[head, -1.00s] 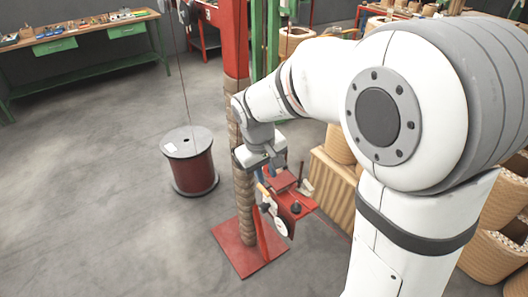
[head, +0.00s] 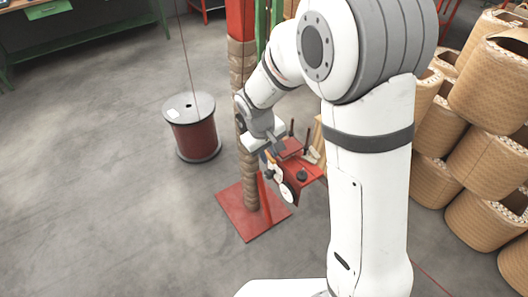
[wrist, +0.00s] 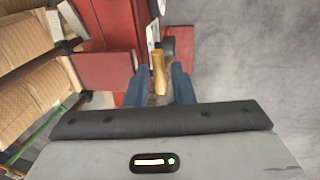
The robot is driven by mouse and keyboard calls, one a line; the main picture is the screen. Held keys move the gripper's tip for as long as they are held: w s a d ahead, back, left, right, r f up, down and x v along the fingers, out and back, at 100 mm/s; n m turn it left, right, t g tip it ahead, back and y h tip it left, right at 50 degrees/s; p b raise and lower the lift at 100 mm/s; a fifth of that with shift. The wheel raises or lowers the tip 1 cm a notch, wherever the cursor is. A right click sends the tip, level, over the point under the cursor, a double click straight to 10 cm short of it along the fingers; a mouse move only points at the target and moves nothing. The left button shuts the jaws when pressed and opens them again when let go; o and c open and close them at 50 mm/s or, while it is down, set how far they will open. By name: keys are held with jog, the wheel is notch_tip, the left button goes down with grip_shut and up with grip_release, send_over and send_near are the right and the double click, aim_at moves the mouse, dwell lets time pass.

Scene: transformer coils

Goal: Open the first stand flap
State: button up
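The red stand (head: 313,170) is fixed to a rope-wrapped post (head: 248,175) on a red base plate (head: 238,215). In the wrist view its red plates (wrist: 105,70) fill the upper middle. A wooden handle (wrist: 158,72) sticks up between my fingers there. My gripper (wrist: 158,90) has two blue fingers, one on each side of the handle, with a small gap visible. In the head view my gripper (head: 272,153) is at the stand's upper left, beside the post. Which red part is the flap I cannot tell; its hinge is not clear.
A dark red cable spool (head: 195,138) stands on the floor left of the post. Several woven coils (head: 485,160) are stacked on the right, and others (wrist: 35,95) show left in the wrist view. A green bench (head: 90,30) is at the back left. The floor at left is clear.

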grip_shut()
dwell(0.3)
